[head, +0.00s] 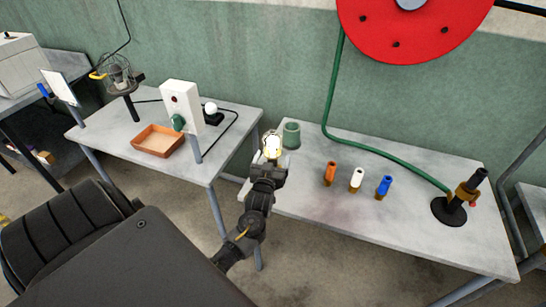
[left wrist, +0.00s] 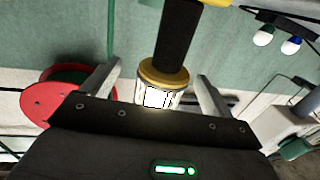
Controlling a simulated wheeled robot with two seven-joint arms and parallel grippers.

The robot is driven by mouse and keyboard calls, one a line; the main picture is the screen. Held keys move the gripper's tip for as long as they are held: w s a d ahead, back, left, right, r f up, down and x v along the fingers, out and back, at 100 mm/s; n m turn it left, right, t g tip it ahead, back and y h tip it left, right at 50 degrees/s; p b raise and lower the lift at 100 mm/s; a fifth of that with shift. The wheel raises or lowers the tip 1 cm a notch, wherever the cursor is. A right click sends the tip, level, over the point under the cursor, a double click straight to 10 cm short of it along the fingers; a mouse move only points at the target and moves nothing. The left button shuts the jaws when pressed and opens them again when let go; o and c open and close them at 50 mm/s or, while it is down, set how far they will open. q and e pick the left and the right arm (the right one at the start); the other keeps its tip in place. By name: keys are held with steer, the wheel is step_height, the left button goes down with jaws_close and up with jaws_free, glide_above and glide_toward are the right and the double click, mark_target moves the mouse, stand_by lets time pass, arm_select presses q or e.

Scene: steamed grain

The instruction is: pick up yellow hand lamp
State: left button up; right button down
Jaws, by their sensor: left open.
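The yellow hand lamp (left wrist: 162,75) shows in the left wrist view, with a dark handle, a yellow collar and a lit, caged bulb end. Its bright end also shows in the head view (head: 272,144), just beyond my left gripper (head: 270,165), near the left edge of the right table. In the left wrist view my left gripper (left wrist: 157,82) is open, with one finger on each side of the lamp and gaps between. Part of the lamp is hidden in the head view. My right gripper is not in view.
The right table (head: 340,215) holds a green cup (head: 291,135) close to the lamp, orange (head: 330,173), white (head: 356,180) and blue (head: 383,187) cylinders, and a black-based stand (head: 450,210). The left table holds an orange tray (head: 158,141) and a white box (head: 182,108).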

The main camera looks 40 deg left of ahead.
arm_select(q)
steer(key=x, duration=0.1)
steer(key=p+x, duration=0.1)
steer(key=x, duration=0.1)
steer(key=p+x, duration=0.1)
steer(key=shift+a+r, duration=0.25)
steer(key=shift+a, duration=0.15)
steer(key=shift+w+a+f, duration=0.1)
steer(key=shift+w+a, duration=0.1)
steer(key=shift+w, duration=0.15)
jaws_close()
